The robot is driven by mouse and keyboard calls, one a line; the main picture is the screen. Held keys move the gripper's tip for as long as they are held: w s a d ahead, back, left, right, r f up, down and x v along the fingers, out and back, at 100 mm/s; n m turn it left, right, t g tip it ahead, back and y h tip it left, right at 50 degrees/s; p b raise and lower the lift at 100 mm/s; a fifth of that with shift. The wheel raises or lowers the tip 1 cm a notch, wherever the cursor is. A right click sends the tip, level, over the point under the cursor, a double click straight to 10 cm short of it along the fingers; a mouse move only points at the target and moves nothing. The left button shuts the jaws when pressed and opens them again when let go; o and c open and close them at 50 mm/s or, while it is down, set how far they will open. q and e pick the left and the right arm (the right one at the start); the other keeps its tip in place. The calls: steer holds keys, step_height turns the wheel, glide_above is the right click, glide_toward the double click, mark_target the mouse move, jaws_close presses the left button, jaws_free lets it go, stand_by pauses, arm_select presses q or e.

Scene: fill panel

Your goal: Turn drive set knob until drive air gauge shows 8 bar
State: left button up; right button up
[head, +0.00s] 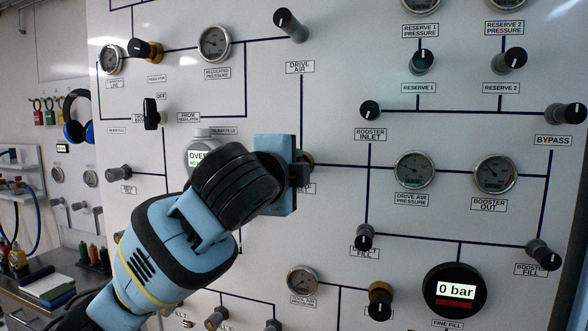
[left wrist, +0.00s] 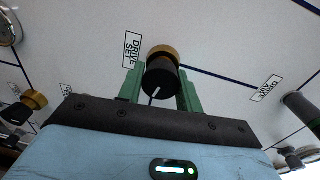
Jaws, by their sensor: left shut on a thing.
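The drive set knob (left wrist: 162,80) is black with a gold collar and a white pointer mark. In the left wrist view it sits between the green fingers of my left gripper (left wrist: 160,92), beside a label reading "DRIVE SET". My left gripper (head: 303,172) is shut on it at the panel. In the head view the gripper hides most of the knob. My right gripper is not in view.
The white panel carries several other knobs and gauges. The booster out gauge (head: 495,174) is right of the drive air gauge. The drive air knob (head: 290,25) is above my gripper. A black round display (head: 455,290) reads 0 bar. A bench (head: 60,300) stands at left.

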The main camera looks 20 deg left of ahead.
arm_select(q)
steer(key=shift+r, duration=0.2)
steer(key=o, duration=0.9)
steer(key=shift+f, duration=0.1)
steer(key=shift+o, duration=0.2)
steer(key=s, duration=0.8)
steer(key=shift+a+r, duration=0.2)
steer(key=shift+r, duration=0.1)
steer(key=shift+o, duration=0.3)
stand_by(0.9)
